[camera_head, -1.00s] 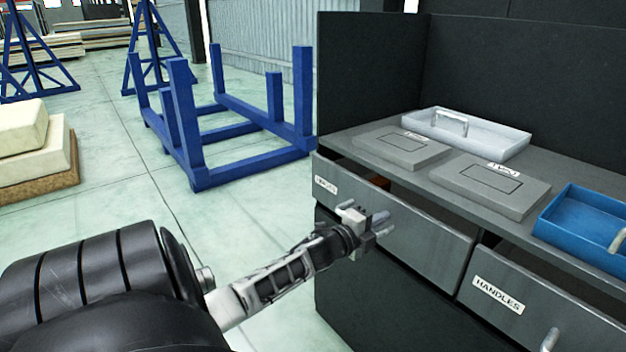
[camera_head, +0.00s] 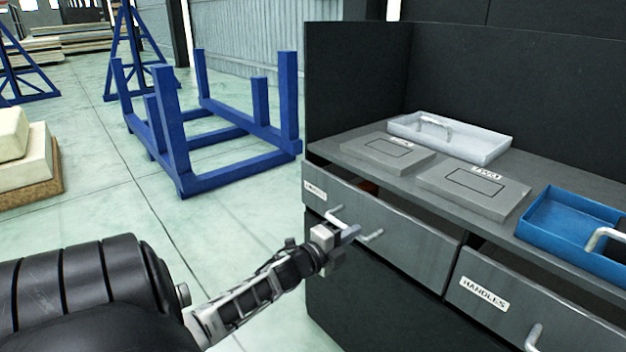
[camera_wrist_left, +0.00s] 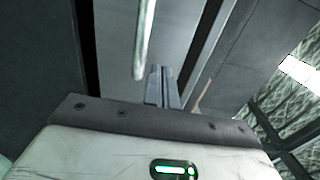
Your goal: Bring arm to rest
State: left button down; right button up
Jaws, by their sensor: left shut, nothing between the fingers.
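My left gripper (camera_head: 350,234) is shut with nothing between its fingers. In the head view it is in front of the left grey drawer (camera_head: 410,245), overlapping part of that drawer's metal handle (camera_head: 373,236). In the left wrist view the closed fingers (camera_wrist_left: 162,88) point ahead, and the handle bar (camera_wrist_left: 145,38) runs just left of the fingertips, apart from them in the picture. The left drawer is ajar, with a dark gap above its front. My right gripper is not in view.
The grey worktop (camera_head: 345,146) carries two grey plates, a light grey tray (camera_head: 480,148) and a blue tray (camera_head: 560,232). A HANDLES drawer (camera_head: 500,318), also ajar, is at right. A blue frame (camera_head: 178,130) stands on open floor at left.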

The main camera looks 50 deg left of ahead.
pick_arm(q)
jog(key=s, duration=0.7)
jog(key=shift+s+d+p, duration=0.3)
jog(key=shift+p, duration=0.1)
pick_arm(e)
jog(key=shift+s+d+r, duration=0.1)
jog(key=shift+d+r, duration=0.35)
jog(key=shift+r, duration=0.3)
pick_arm(q)
jog(key=shift+d+f, duration=0.1)
jog(key=s+d+r+n+g+h+p, duration=0.1)
jog(key=s+d+n+g+p, duration=0.1)
jog(key=d, duration=0.8)
jog(key=s+d+r+n+g+h+p, duration=0.1)
jog(key=s+d+n+g+h+p, duration=0.1)
jog(key=s+d+n+p, duration=0.3)
jog(key=s+d+r+n+g+h+p, duration=0.1)
jog(key=s+d+n+g+p, duration=0.2)
jog(key=d+n, duration=0.5)
jog(key=s+d+p, duration=0.1)
jog(key=d, duration=0.8)
jog(key=shift+s+h, duration=0.3)
jog(key=shift+s, duration=0.05)
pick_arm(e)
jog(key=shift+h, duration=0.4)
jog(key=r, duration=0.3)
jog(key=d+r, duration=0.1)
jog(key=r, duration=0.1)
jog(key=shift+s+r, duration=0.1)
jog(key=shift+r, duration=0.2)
